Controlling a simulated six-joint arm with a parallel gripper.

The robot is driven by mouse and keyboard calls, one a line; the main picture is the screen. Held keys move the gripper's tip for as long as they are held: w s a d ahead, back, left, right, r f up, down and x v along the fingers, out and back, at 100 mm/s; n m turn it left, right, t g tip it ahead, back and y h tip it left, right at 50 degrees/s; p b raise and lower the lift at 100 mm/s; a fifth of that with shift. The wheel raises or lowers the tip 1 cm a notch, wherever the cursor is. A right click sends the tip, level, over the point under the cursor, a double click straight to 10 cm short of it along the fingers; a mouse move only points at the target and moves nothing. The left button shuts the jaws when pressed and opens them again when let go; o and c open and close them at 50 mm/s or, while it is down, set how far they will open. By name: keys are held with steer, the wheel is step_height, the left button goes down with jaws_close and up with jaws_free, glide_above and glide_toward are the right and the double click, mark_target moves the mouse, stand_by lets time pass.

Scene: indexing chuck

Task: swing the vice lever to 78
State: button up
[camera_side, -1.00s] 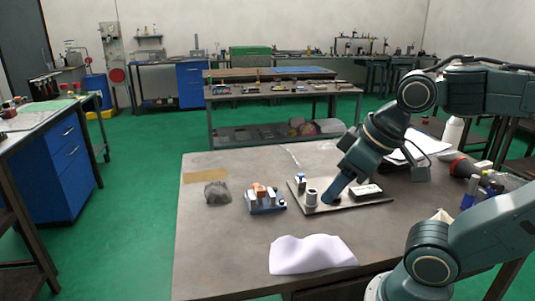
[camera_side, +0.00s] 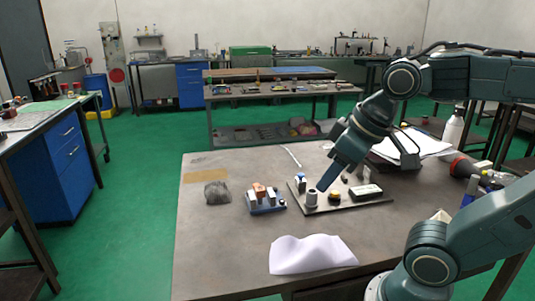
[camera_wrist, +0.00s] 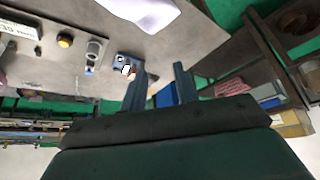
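A small blue-grey vice-like fixture (camera_side: 265,202) with a copper-coloured block on top stands on the bench, left of a grey base plate (camera_side: 350,205). It also shows in the wrist view (camera_wrist: 126,62), beyond my fingertips. I cannot make out its lever or any scale reading. The plate carries a grey cylinder (camera_side: 311,198), a dark knob with a yellow top (camera_side: 334,197) and a white-topped block (camera_side: 366,191). My gripper (camera_side: 324,186) is above the plate, near the cylinder. In the wrist view my gripper (camera_wrist: 160,70) has its two fingers apart with nothing between them.
A grey crumpled lump (camera_side: 217,192) lies left of the fixture. A white cloth or sheet (camera_side: 310,254) lies at the bench's front. Papers (camera_side: 412,147), a white bottle (camera_side: 452,132) and a red-ended torch-like item (camera_side: 461,167) are at the right. The bench's left front is clear.

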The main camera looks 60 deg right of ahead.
steer(key=w+d+r+g, duration=0.1)
steer(key=w+d+r, duration=0.2)
steer(key=w, duration=0.5)
steer(key=g, duration=0.4)
glide_above(256, 184)
step_height(256, 184, down, 8)
steer(key=shift+s, duration=0.1)
steer(key=shift+f, duration=0.25)
step_height(256, 184, down, 14)
steer(key=shift+r, duration=0.25)
jaws_close()
